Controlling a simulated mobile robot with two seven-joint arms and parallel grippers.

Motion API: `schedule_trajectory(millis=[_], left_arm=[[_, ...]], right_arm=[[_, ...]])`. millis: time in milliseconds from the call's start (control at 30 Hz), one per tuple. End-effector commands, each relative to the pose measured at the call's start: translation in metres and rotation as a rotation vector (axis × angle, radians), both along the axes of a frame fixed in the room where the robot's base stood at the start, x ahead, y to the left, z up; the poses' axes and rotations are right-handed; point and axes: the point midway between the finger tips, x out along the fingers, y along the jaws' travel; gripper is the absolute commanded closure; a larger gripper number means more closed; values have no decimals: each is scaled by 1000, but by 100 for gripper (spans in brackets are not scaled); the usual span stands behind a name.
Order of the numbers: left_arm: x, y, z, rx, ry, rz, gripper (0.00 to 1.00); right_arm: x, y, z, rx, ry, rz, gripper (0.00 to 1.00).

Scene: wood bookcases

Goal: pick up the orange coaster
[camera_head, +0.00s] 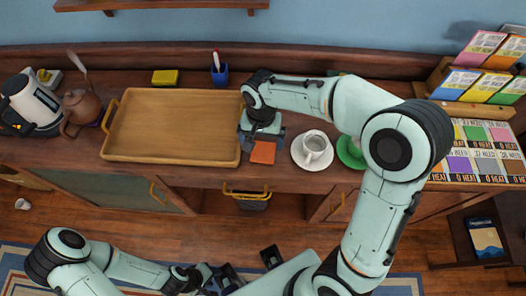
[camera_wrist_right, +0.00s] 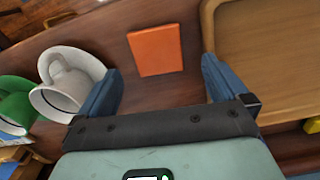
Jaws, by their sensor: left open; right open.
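The orange coaster (camera_head: 263,152) lies flat on the wooden counter, between the tray and the white saucer. It is a plain square and also shows in the right wrist view (camera_wrist_right: 155,50), ahead of and between the fingers. My right gripper (camera_head: 257,137) is over the counter just behind the coaster in the head view. In the right wrist view my right gripper (camera_wrist_right: 160,88) has its two blue fingers spread wide with nothing between them. My left gripper (camera_head: 250,264) is low in front of the counter, away from the coaster, open and partly hidden by my right arm.
A wooden tray (camera_head: 172,151) with yellow handles stands left of the coaster. A white saucer (camera_head: 297,153) with a white cup (camera_head: 316,147) is close on the right, then a green saucer (camera_head: 347,152). A blue pen cup (camera_head: 220,74) and yellow sponge (camera_head: 165,77) stand behind.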

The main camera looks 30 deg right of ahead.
Motion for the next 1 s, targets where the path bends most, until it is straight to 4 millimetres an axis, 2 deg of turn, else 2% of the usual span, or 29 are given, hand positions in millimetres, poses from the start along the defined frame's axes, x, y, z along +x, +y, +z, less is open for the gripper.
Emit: schedule_trajectory(millis=[167, 500, 767, 800, 933, 967, 1000], left_arm=[[0, 0, -1, 0, 0, 0, 57], [-1, 0, -5, 0, 1, 0, 57], [-1, 0, -5, 0, 1, 0, 57], [-1, 0, -5, 0, 1, 0, 57], [-1, 0, -5, 0, 1, 0, 57], [-1, 0, -5, 0, 1, 0, 57], [-1, 0, -5, 0, 1, 0, 57]], right_arm=[[-1, -1, -12, 0, 1, -1, 0], [-2, -5, -57, 0, 2, -1, 0], [-2, -6, -59, 1, -1, -1, 0], [-2, -6, -59, 1, -1, -1, 6], [-1, -6, -59, 1, -1, -1, 49], [-2, -5, -59, 1, -1, -1, 55], [-1, -6, -59, 1, -1, -1, 55]])
